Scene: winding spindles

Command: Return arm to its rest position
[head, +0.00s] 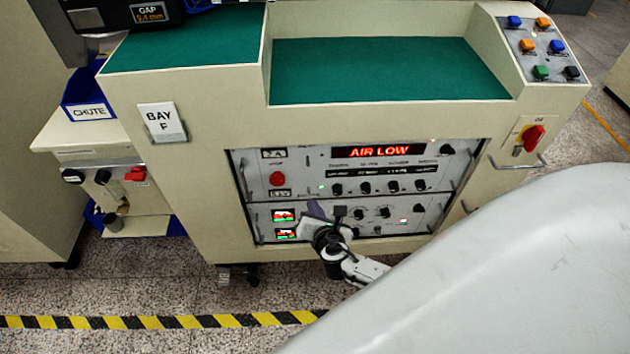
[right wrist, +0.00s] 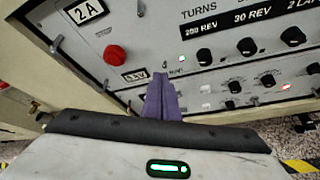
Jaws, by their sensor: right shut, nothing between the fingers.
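My right gripper (head: 317,211) is in front of the lower part of the machine's control panel (head: 300,166). Its purple fingers are shut together with nothing between them, and they also show in the right wrist view (right wrist: 161,98). There the fingertips lie below and right of the red button (right wrist: 115,55); I cannot tell whether they touch the panel. The right forearm reaches in from the lower right of the head view. My left gripper is not in view.
A red display reading AIR LOW (head: 379,151) is lit on the panel. Metal handles (head: 518,164) and a red rotary switch (head: 533,137) stick out at the right. A blue chute (head: 91,95) is at the left. Striped floor tape (head: 160,321) crosses open floor.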

